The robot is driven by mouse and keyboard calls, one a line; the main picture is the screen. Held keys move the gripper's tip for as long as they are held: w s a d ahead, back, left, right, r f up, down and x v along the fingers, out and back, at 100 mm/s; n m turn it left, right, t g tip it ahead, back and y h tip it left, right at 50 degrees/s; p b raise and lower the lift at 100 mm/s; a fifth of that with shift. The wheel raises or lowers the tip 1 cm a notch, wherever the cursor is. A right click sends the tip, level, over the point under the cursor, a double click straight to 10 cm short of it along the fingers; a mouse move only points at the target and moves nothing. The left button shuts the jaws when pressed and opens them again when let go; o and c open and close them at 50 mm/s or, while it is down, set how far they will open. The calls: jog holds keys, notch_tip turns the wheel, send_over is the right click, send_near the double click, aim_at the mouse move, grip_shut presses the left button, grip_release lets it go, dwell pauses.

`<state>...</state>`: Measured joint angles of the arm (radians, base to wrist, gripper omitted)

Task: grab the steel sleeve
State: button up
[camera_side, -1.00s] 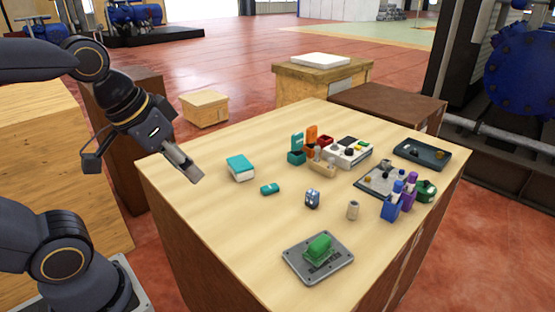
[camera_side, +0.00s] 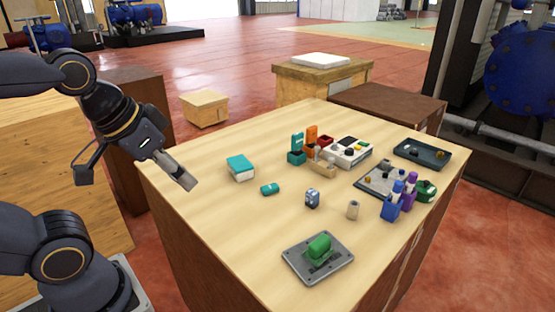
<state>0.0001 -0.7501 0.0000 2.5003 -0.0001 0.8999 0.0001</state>
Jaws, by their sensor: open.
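A small pale beige-grey cylinder (camera_side: 353,210) stands upright near the table's front right; it looks most like the steel sleeve, but its material is too small to tell. A small blue and silver piece (camera_side: 312,198) stands to its left. My gripper (camera_side: 188,183) is at the table's left edge, tilted down to the right, open and empty. It is well apart from both pieces. The gap between its fingers is hard to see from this side.
A teal and white box (camera_side: 240,168) and a teal cylinder (camera_side: 269,188) lie between my gripper and the pale cylinder. A grey plate (camera_side: 292,258) with a green block is in front. Blue holders (camera_side: 391,208) stand to the right. Several parts and trays fill the back.

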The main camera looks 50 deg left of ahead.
jog(key=shift+o, duration=0.3)
jog(key=w+r+n+t, duration=0.1)
jog(key=w+r+n, duration=0.3)
jog(key=w+r, duration=0.4)
jog(key=m+g+y, duration=0.1)
jog(key=g, duration=0.1)
send_over(354, 204)
jog(key=s+d, duration=0.2)
jog(key=s, duration=0.3)
notch_tip(354, 204, down, 13)
jog(key=x, duration=0.9)
jog(key=shift+s+a, duration=0.1)
jog(key=shift+a, duration=0.15)
jog(key=x, duration=0.6)
jog(key=shift+s+a+f, duration=0.15)
jog(key=shift+s+f, duration=0.05)
jog(key=shift+f, duration=0.15)
